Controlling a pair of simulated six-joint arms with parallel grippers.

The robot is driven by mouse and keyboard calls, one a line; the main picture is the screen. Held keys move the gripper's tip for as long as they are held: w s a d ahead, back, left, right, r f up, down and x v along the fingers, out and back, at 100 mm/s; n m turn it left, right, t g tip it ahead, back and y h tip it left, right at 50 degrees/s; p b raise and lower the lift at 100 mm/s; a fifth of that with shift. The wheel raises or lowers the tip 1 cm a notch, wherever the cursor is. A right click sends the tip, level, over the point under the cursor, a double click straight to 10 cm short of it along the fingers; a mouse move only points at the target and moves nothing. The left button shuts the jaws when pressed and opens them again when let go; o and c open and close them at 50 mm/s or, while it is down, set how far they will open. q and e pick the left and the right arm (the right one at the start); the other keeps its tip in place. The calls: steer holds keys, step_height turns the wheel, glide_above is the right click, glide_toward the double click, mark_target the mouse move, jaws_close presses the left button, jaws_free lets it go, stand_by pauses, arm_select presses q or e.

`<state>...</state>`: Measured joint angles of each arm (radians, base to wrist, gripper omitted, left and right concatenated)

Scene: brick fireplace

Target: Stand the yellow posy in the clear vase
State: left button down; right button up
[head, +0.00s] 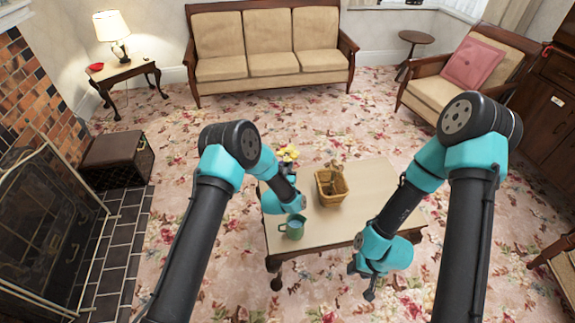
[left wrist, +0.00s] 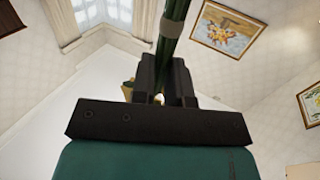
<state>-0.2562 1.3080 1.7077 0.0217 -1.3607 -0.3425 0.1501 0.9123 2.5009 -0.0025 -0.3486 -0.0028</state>
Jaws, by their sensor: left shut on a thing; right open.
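The yellow posy (head: 288,153) shows its flower heads just beyond my left forearm, over the far left of the low table (head: 378,182). In the left wrist view my left gripper (left wrist: 168,65) is shut on its green stems (left wrist: 176,22), which have a pale band around them. The stems run out of the top of that view. The clear vase cannot be made out in either view. My right gripper (head: 366,278) is open and empty, low by the table's right front edge.
A teal mug (head: 294,229) stands at the table's front left, close to my left wrist. A wicker basket (head: 331,190) with a brown thing in it stands mid-table. The table's right part is clear. A sofa (head: 270,65) and armchair (head: 450,80) stand beyond.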

arm_select(q)
step_height(320, 180, down, 11)
stand_by(1.9)
stand_by(0.5)
